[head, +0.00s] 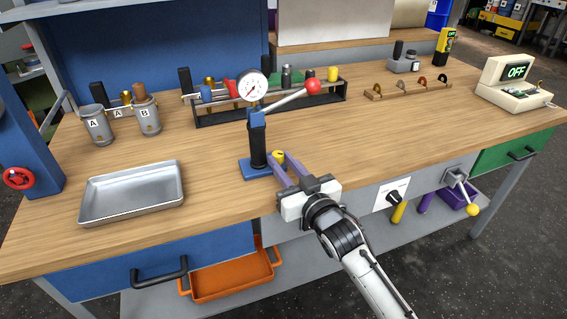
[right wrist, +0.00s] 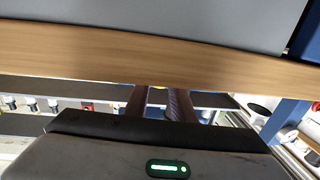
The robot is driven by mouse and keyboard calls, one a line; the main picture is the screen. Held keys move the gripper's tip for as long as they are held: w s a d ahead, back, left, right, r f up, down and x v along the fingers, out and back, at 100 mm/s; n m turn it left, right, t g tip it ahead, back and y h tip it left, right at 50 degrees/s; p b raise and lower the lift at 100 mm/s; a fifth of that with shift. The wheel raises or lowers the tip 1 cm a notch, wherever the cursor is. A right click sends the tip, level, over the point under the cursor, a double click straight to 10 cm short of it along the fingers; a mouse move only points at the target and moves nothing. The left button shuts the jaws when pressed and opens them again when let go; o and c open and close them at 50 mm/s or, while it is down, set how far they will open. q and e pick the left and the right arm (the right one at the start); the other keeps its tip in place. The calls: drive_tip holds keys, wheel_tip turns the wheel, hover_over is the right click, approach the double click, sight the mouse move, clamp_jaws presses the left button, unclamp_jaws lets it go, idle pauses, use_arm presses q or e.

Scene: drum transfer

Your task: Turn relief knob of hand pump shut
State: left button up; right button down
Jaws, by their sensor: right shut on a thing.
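The hand pump (head: 257,142) stands upright on a small blue base on the wooden bench. It has a black body, a round white gauge (head: 252,88) and a lever ending in a red ball (head: 312,85), raised to the right. The yellow relief knob (head: 278,154) sits low at the pump's right side. My right gripper (head: 279,158) reaches in from the front edge, with its purple fingers shut on the knob. My left gripper is out of view.
A silver tray (head: 132,192) lies at left, with metal cups (head: 97,124) behind it. A black rack (head: 270,102) stands behind the pump. A cream device reading OFF (head: 510,82) is at far right. The bench is clear right of the pump.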

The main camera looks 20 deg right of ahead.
drive_tip(key=c, duration=1.5)
unclamp_jaws()
drive_tip(key=shift+a, duration=0.1)
drive_tip(key=shift+n+y, duration=0.3)
drive_tip(key=shift+y, duration=0.1)
